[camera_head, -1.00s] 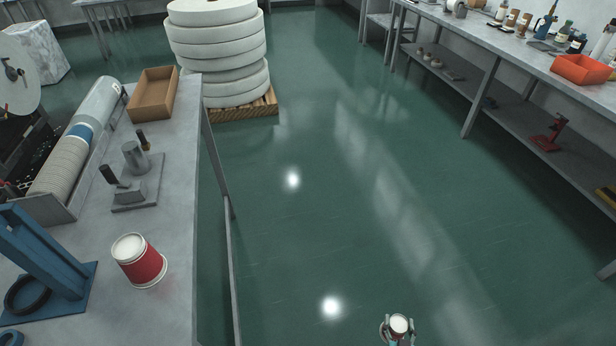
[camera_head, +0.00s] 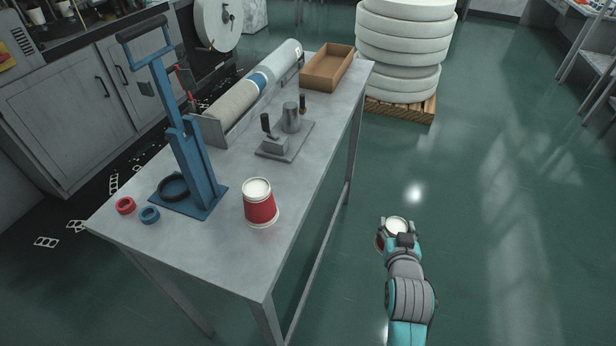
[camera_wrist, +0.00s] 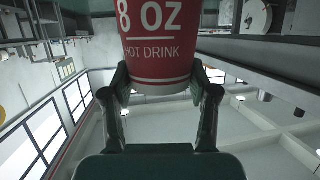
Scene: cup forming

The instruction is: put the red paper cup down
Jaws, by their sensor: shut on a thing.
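In the wrist view a red paper cup (camera_wrist: 158,58) with white lettering "8 OZ" and "HOT DRINK" sits between the fingers of my gripper (camera_wrist: 160,92), which is shut on it. In the head view my gripper (camera_head: 396,226) holds this cup over the green floor, to the right of the workbench. There the cup shows mostly as a pale round end, with a little red at its left side. A second red cup (camera_head: 260,205), white-ended, stands on the workbench (camera_head: 215,255) near its front right edge.
A blue lever press (camera_head: 190,150) stands left of the bench cup, with a red ring (camera_head: 125,206) and a blue ring (camera_head: 149,215) beside it. A grey fixture (camera_head: 285,140) and a cardboard box (camera_head: 327,68) lie behind. Bare bench top lies in front of the bench cup.

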